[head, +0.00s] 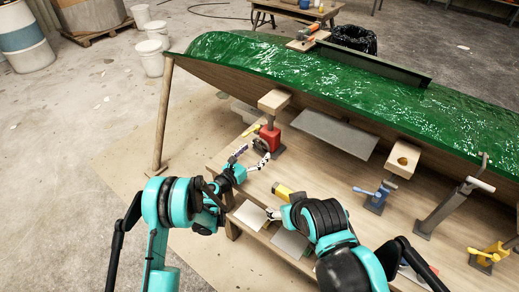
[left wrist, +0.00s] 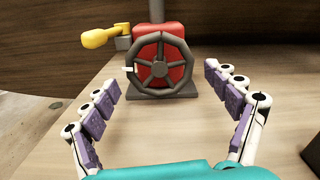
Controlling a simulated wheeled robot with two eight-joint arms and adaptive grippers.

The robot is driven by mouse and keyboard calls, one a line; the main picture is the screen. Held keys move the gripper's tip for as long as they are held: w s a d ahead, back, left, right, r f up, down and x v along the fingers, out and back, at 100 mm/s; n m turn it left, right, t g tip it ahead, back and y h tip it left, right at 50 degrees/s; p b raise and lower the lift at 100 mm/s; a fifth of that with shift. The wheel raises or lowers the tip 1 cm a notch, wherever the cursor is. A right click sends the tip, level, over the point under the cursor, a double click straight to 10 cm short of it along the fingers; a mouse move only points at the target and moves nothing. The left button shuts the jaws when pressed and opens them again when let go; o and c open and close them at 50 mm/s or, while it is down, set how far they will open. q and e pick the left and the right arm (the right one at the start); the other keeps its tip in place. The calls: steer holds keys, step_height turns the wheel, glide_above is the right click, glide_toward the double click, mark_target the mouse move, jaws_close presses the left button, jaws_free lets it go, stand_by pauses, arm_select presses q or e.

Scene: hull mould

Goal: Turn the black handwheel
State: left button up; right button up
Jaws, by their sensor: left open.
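The black handwheel (left wrist: 159,69), dark grey with several spokes, faces me upright in the left wrist view, in front of a red body (left wrist: 175,68). A small white mark shows on the left of its rim. In the head view, the red body (head: 271,136) stands on the bench under the green hull, and the wheel is partly hidden by my left gripper. My left gripper (head: 249,160) is open and empty, its fingers apart on either side of the wheel and short of it. My right gripper (head: 274,213) is low over the bench's near side, mostly hidden by its arm.
A yellow-handled lever (left wrist: 101,38) sticks out left of the wheel. A blue clamp (head: 376,196), a grey lever post (head: 450,205) and a yellow fitting (head: 487,257) stand further right on the bench. The green hull (head: 300,75) overhangs the back; a wooden post (head: 162,115) stands left.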

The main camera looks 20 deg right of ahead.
mark_target(260, 148)
arm_select(q)
steer(key=shift+b+x, duration=0.4)
steer(key=shift+x, duration=1.55)
steer(key=c, duration=0.9)
